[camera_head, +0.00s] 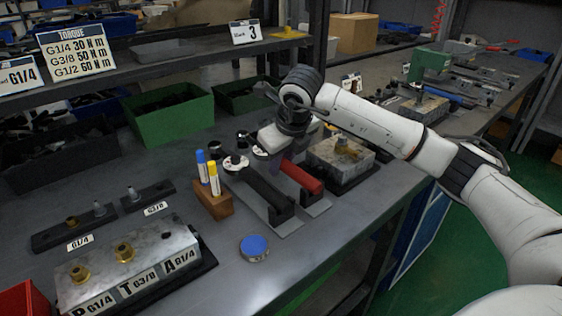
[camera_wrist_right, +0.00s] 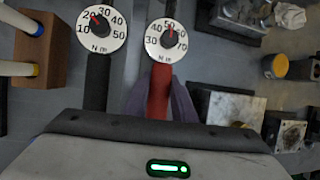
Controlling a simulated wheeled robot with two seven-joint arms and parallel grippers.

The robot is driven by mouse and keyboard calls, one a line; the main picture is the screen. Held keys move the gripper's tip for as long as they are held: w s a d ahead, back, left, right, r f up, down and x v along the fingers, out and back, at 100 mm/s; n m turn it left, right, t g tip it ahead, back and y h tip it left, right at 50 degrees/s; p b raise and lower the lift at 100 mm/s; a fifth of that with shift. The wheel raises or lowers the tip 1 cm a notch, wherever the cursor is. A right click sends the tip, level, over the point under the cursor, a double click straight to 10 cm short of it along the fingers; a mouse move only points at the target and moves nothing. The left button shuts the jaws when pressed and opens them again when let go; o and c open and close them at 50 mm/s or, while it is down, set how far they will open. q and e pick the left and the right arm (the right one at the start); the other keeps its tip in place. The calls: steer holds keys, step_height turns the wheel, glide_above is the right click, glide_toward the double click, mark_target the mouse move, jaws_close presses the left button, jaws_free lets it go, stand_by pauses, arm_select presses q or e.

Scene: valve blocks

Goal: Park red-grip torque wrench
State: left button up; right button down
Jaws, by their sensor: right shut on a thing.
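The red-grip torque wrench (camera_head: 301,178) lies along a grey plate with a black end block (camera_head: 311,194) on the bench. Its white dial (camera_wrist_right: 166,40) shows in the right wrist view, with a red pointer near 50. My right gripper (camera_head: 272,150) is over the dial end of this wrench. In the wrist view its purplish fingers are on both sides of the red grip (camera_wrist_right: 158,92), shut on it. I cannot tell whether the wrench touches its rest. A black-grip torque wrench (camera_head: 262,188) lies parallel on the left; its dial (camera_wrist_right: 101,29) points near 20. My left gripper is not in view.
A wooden block (camera_head: 214,203) with blue and yellow markers stands left of the wrenches. A valve block (camera_head: 342,158) sits close on the right. A blue-topped round tin (camera_head: 254,247) and a large labelled valve block (camera_head: 130,262) are nearer the front. Green bins (camera_head: 172,113) stand behind.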

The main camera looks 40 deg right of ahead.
stand_by(0.3)
steer(key=c, duration=1.4)
jaws_free()
steer(key=shift+c, duration=0.2)
steer(key=shift+o, duration=0.2)
steer(key=shift+f, duration=0.25)
steer(key=v, duration=0.9)
steer(key=shift+r, duration=0.2)
steer(key=shift+s+r+p, duration=0.25)
steer(key=shift+r+p, duration=0.05)
steer(key=shift+r, duration=0.25)
